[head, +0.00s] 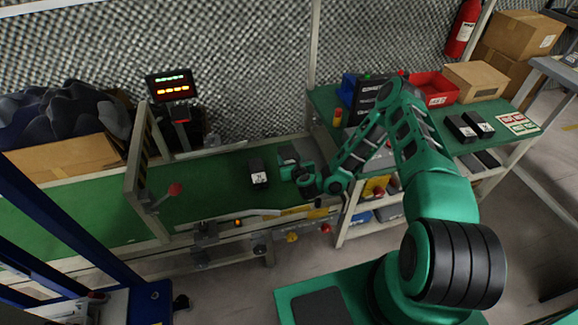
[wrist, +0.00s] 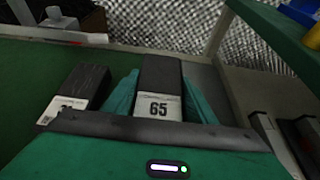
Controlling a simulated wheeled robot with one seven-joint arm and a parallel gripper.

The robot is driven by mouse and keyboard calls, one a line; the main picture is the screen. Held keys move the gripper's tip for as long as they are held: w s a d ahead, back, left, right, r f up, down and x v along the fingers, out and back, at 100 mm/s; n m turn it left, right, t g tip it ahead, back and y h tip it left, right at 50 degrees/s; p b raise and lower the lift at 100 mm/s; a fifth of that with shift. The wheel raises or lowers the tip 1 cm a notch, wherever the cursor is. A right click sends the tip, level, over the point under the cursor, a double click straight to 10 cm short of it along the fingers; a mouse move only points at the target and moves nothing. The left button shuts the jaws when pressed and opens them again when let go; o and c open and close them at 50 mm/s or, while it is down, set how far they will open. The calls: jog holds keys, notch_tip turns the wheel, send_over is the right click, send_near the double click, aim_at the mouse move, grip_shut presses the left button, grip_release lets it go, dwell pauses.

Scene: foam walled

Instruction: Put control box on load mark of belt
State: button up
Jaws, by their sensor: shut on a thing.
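My gripper (head: 291,168) is low over the right end of the green belt (head: 205,190). It is shut on a dark control box (wrist: 160,82) with a white label reading 65, which sits between the green fingers in the wrist view. In the head view the gripper mostly hides that box. A second dark box (head: 258,173) with a white label stands on the belt just left of my gripper; it also shows in the wrist view (wrist: 80,90), its label partly hidden. I cannot make out the load mark, or whether the held box touches the belt.
A green-topped table (head: 405,140) at the right carries a red bin (head: 433,88), a cardboard box (head: 476,80) and two dark boxes (head: 461,129). Belt between frame and boxes is clear.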

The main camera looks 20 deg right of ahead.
jog(key=shift+w+d+f, duration=0.2)
jog(key=shift+w+f, duration=0.1)
jog(key=shift+w, duration=0.05)
jog(key=shift+f, duration=1.95)
jog(key=shift+f, duration=0.1)
jog(key=o, duration=1.3)
